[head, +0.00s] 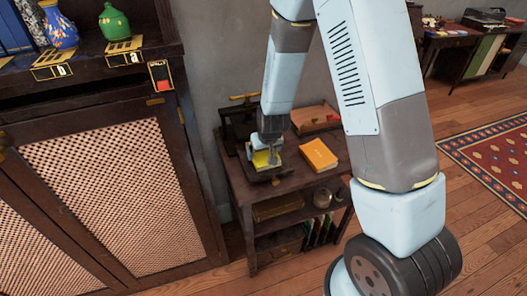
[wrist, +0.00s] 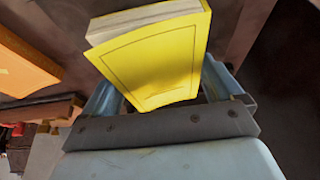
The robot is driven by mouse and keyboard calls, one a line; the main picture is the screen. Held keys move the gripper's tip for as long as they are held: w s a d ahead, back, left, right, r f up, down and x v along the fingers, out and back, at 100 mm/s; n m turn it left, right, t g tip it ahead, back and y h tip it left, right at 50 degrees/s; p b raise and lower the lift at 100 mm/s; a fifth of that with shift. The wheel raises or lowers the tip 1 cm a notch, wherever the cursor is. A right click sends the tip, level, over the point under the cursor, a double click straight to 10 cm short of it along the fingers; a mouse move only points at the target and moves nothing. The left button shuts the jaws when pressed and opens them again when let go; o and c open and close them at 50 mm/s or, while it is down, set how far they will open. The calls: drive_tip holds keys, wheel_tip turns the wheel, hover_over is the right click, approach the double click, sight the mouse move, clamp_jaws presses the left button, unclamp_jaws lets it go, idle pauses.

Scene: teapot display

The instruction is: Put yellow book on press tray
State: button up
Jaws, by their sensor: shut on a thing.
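The yellow book (head: 263,160) is at the left of a small dark wooden stand in the head view. My gripper (head: 266,147) comes down on it from above and is shut on it. In the wrist view the yellow book (wrist: 155,60) fills the space between my two fingers (wrist: 165,95), its cover and page edges showing. A dark press (head: 238,118) with a brass-coloured handle stands behind the book, partly hidden by my arm. A dark flat edge, perhaps the press tray (head: 264,178), shows just below the book. I cannot tell whether the book touches it.
An orange book (head: 319,155) lies on the stand to the right of the yellow one. A brown board-like thing (head: 315,118) lies behind it. The stand's top (head: 290,177) is bare near its front edge. A large cabinet (head: 110,190) stands close on the left.

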drive_tip(key=o, duration=0.8)
drive_tip(key=s+d+r, duration=0.3)
drive_tip(key=s+r, duration=0.1)
drive_tip(key=r, duration=0.5)
drive_tip(key=s+d+r+m, duration=0.1)
drive_tip(key=s+d+r, duration=0.25)
drive_tip(key=r, duration=0.55)
drive_tip(key=s+d+r, duration=0.3)
drive_tip(key=d+r, duration=0.1)
drive_tip(key=r, duration=0.5)
drive_tip(key=s+d+r, duration=0.2)
drive_tip(key=s+r, duration=0.1)
drive_tip(key=s, duration=0.2)
drive_tip(key=s+d+r+m, duration=0.1)
drive_tip(key=s+d+r, duration=0.2)
drive_tip(key=s, duration=0.2)
drive_tip(key=s+d+r+m+t+h, duration=0.1)
drive_tip(key=s+d+r, duration=0.2)
drive_tip(key=s+r, duration=0.1)
drive_tip(key=shift+s, duration=0.6)
